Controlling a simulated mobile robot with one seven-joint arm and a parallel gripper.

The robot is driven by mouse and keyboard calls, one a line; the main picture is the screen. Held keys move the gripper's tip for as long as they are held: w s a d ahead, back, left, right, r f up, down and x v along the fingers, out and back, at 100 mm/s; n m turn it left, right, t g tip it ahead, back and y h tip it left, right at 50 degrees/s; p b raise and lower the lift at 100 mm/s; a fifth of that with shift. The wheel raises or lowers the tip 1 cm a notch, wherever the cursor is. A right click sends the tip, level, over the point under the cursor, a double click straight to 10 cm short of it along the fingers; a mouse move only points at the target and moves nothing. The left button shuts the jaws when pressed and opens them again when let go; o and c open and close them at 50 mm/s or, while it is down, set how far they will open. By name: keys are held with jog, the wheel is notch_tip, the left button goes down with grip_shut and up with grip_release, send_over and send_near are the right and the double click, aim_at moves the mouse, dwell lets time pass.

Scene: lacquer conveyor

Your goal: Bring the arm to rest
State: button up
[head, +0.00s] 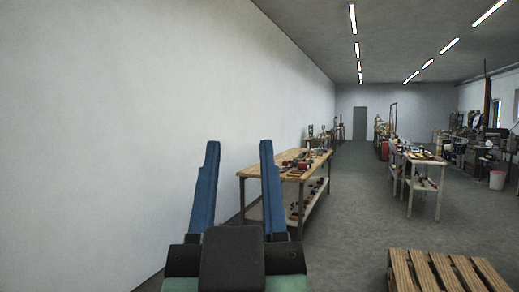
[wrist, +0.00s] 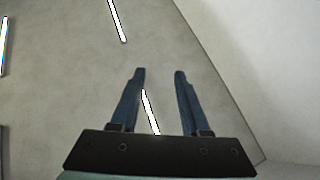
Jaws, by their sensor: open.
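My gripper (head: 239,146) stands in the lower middle of the head view, its two blue fingers pointing up. The fingers are spread apart with nothing between them. In the wrist view the same gripper (wrist: 160,73) is open and empty. Behind the fingers the wrist view shows the ceiling with strip lights and part of a white wall. The gripper touches nothing that I can see.
A wooden workbench (head: 317,158) with tools stands beyond the gripper, along the white wall (head: 130,110) at left. A second bench (head: 424,157) stands further right. A wooden pallet (head: 430,272) is at lower right. Grey floor (head: 355,215) lies clear between.

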jog(key=s+d+r+t+h, duration=0.1)
jog(key=s+r+t, duration=0.1)
jog(key=s+r, duration=0.2)
jog(key=shift+s+d+r+m, duration=0.15)
jog(key=shift+d+r+m, duration=0.25)
jog(key=shift+r, duration=0.2)
